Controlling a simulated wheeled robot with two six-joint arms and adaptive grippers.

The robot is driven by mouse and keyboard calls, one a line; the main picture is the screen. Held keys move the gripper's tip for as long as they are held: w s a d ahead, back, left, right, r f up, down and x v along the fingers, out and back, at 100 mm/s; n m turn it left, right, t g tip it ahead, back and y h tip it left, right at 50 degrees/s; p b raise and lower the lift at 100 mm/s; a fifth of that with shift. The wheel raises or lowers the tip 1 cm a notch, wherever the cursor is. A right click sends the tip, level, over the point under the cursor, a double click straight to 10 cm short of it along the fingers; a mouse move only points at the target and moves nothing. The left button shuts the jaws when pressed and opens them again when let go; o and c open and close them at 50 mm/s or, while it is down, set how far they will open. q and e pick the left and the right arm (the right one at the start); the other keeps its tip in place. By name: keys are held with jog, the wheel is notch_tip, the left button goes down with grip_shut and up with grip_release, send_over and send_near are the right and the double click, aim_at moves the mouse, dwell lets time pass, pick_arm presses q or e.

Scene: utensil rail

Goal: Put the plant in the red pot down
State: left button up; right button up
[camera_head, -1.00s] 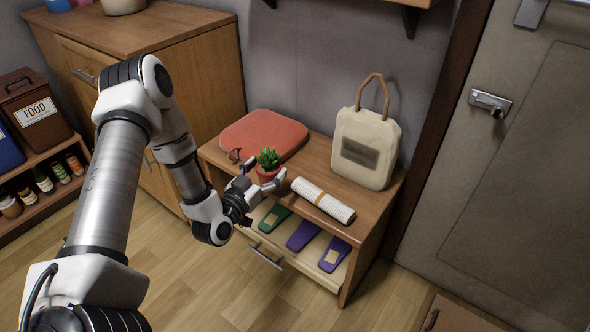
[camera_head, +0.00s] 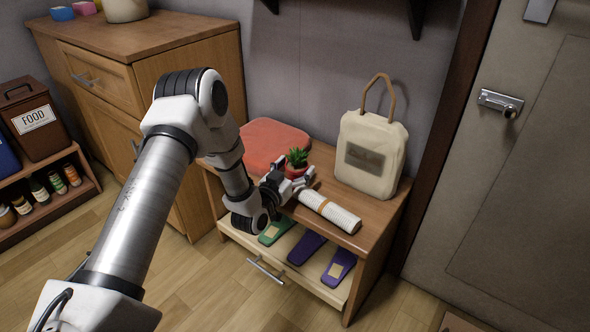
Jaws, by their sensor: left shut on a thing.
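The green plant (camera_head: 298,157) stands in a small red pot (camera_head: 294,173), which is partly hidden by the gripper. My left gripper (camera_head: 293,175) is shut on the red pot, over the wooden bench (camera_head: 362,240) between the red cushion and the rolled newspaper. The plant looks upright. I cannot tell whether the pot's base touches the bench top. My right gripper is not in the picture.
A red cushion (camera_head: 264,142) lies behind left, a rolled newspaper (camera_head: 330,212) in front right, and a cream bag (camera_head: 371,150) at the back right. The open drawer (camera_head: 245,238) below holds several slippers. A tall cabinet (camera_head: 180,70) stands left.

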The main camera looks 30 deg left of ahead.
pick_arm(q)
jog(key=o, duration=1.2)
jog(key=shift+f, duration=0.1)
jog(key=shift+c, duration=0.2)
jog(key=shift+o, duration=1.1)
